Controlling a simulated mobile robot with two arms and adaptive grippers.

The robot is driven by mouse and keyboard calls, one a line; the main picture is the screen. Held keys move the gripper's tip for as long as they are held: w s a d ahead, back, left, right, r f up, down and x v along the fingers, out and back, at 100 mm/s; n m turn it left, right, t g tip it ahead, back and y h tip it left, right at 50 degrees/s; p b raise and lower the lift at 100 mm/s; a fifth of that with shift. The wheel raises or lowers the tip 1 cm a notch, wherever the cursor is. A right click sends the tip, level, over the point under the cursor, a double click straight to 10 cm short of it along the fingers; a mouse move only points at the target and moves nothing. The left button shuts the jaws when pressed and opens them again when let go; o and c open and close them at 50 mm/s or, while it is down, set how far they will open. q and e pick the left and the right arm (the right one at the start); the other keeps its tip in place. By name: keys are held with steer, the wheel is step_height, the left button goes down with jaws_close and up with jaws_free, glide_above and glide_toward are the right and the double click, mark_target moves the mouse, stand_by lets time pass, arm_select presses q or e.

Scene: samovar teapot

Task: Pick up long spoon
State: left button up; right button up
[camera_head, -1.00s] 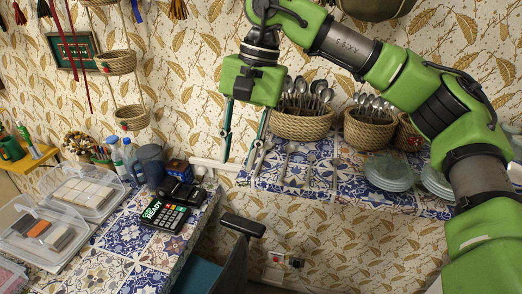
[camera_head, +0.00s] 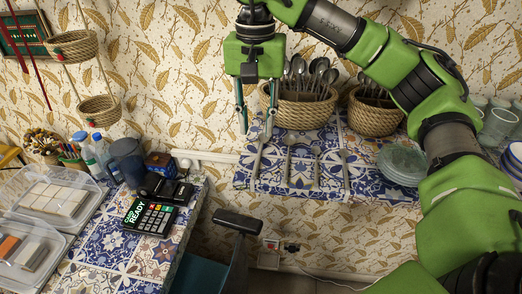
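Several spoons lie in a row on the blue-patterned tiled shelf (camera_head: 300,185). The leftmost spoon (camera_head: 257,160) looks long and lies front to back near the shelf's left end. Other spoons lie to its right: one (camera_head: 288,158), another (camera_head: 316,165) and another (camera_head: 345,168). My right gripper (camera_head: 255,132) points down, its two fingers apart and empty. In the picture its fingertips are at the far end of the leftmost spoon; I cannot tell the height between them. My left gripper is not in view.
Wicker baskets of upright spoons (camera_head: 303,108) and (camera_head: 375,117) stand behind the row. A stack of glass plates (camera_head: 402,165) is at the right. A card reader (camera_head: 150,217) lies on the lower tiled counter (camera_head: 95,260). A chair (camera_head: 238,222) stands below the shelf.

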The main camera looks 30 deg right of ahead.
mark_target(260, 153)
steer(key=shift+f+p, duration=0.3)
steer(key=shift+f, duration=0.45)
steer(key=f, duration=0.1)
steer(key=f+p, duration=0.2)
steer(key=shift+s+d+f, duration=0.25)
steer(key=shift+s, duration=0.1)
steer(key=shift+f, duration=0.6)
steer(key=shift+a, duration=0.1)
jaws_close()
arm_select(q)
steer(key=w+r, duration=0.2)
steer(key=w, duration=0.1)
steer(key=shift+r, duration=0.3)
